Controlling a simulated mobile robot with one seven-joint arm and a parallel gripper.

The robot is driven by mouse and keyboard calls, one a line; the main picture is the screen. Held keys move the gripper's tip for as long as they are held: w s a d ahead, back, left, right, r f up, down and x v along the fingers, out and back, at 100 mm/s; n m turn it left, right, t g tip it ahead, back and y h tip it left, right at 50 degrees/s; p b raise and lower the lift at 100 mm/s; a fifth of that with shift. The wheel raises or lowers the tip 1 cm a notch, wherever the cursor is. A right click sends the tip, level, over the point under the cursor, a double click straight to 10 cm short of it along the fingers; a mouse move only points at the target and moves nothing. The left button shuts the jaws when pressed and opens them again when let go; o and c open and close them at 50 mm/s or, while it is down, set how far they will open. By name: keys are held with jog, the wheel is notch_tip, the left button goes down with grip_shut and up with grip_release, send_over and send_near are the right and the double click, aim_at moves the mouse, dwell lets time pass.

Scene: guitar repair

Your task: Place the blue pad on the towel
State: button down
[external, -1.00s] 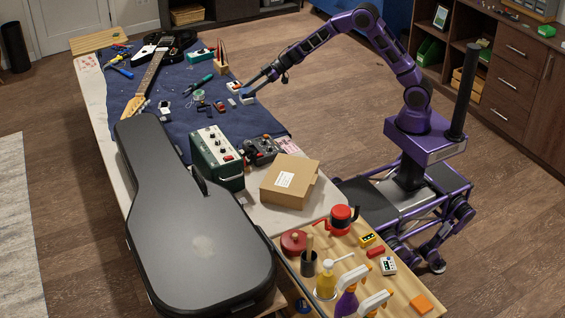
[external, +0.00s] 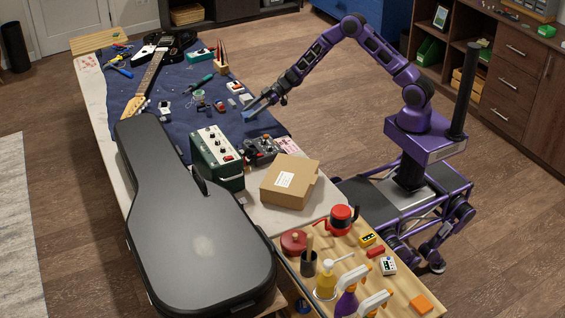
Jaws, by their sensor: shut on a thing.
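My gripper (external: 255,108) is over the near right part of the dark blue towel (external: 185,128) that covers the far half of the long table. It is shut on the small blue pad (external: 248,116), which shows at its fingertips. The pad is close to the towel's surface; I cannot tell whether it touches it.
A black electric guitar (external: 180,42), small parts and tools lie on the towel. A green amplifier box (external: 215,158), pedals (external: 262,149) and a cardboard box (external: 290,182) stand nearer. A black guitar case (external: 195,225) fills the left front. Bare towel lies left of my gripper.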

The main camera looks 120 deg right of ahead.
aim_at(253, 131)
jog(key=shift+f+b, duration=0.6)
jog(key=shift+f, duration=2.5)
jog(key=shift+f, duration=0.1)
jog(key=shift+c, duration=0.7)
grip_release()
jog(key=shift+r, duration=0.2)
jog(key=p+v, duration=0.2)
jog(key=v, duration=1)
jog(key=shift+f, duration=0.1)
